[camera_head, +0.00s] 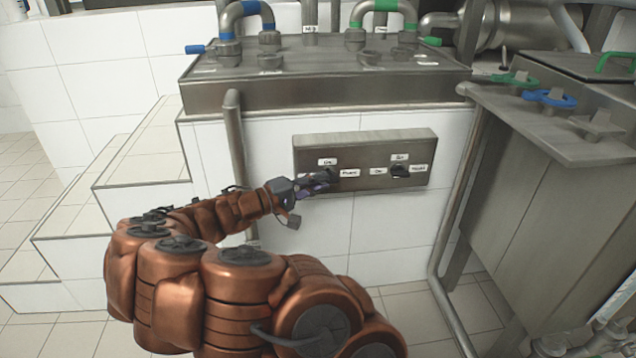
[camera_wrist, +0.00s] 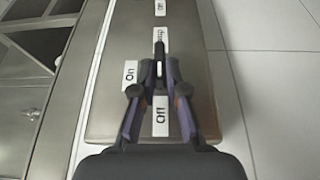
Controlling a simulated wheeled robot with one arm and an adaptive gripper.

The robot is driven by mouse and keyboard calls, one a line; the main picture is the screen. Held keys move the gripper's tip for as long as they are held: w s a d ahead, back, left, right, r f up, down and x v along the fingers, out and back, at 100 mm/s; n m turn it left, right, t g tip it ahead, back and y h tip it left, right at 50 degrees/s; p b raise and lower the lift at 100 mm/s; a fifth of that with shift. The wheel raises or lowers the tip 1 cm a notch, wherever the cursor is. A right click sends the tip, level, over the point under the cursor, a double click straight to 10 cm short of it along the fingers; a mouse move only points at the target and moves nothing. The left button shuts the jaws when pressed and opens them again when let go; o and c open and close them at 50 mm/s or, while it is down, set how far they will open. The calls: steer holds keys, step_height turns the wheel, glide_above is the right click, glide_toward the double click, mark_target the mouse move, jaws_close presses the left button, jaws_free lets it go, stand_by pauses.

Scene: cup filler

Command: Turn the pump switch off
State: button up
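A metal switch panel (camera_head: 365,160) is on the white tiled wall, with two dark rotary switches and small white labels. My gripper (camera_head: 325,180) is at its left switch and hides most of that switch. In the wrist view, this switch (camera_wrist: 160,52) is a narrow dark handle with a white mark, in line with the fingers. The fingertips of my gripper (camera_wrist: 159,72) stand on either side of it, apart from each other, with slim gaps visible. An "On" label (camera_wrist: 130,75) is to its left and an "Off" label (camera_wrist: 161,115) lies between the fingers.
The right switch (camera_head: 400,171) on the panel is clear of my gripper. A metal counter (camera_head: 330,92) with pipes is above the panel. A vertical metal post (camera_head: 236,140) stands left of it and a large metal tank (camera_head: 560,170) to the right. Tiled steps (camera_head: 145,160) are at left.

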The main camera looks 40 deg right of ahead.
steer(key=o, duration=0.5)
steer(key=shift+c, duration=0.2)
steer(key=v, duration=1.2)
steer(key=shift+s, duration=0.1)
steer(key=s+r+m+g+y+p, duration=0.1)
steer(key=s+r+y+p, duration=0.3)
steer(key=s+r+p, duration=0.55)
steer(key=s+r+m+y+p, duration=0.2)
steer(key=s+r+y+p, duration=0.3)
steer(key=r+p, duration=0.8)
steer(key=s+a+r+n+t+y+p, duration=0.2)
steer(key=s+a+r+n+y+p, duration=0.1)
steer(key=s+a+r+p, duration=0.4)
steer(key=s+a+r+n+t+y+p, duration=0.2)
steer(key=s+a+r+y+p, duration=0.3)
steer(key=a+r+p, duration=0.7)
steer(key=s+p, duration=0.2)
steer(key=p, duration=0.1)
steer(key=shift+n+y+p, duration=0.3)
steer(key=shift+n+p, duration=0.1)
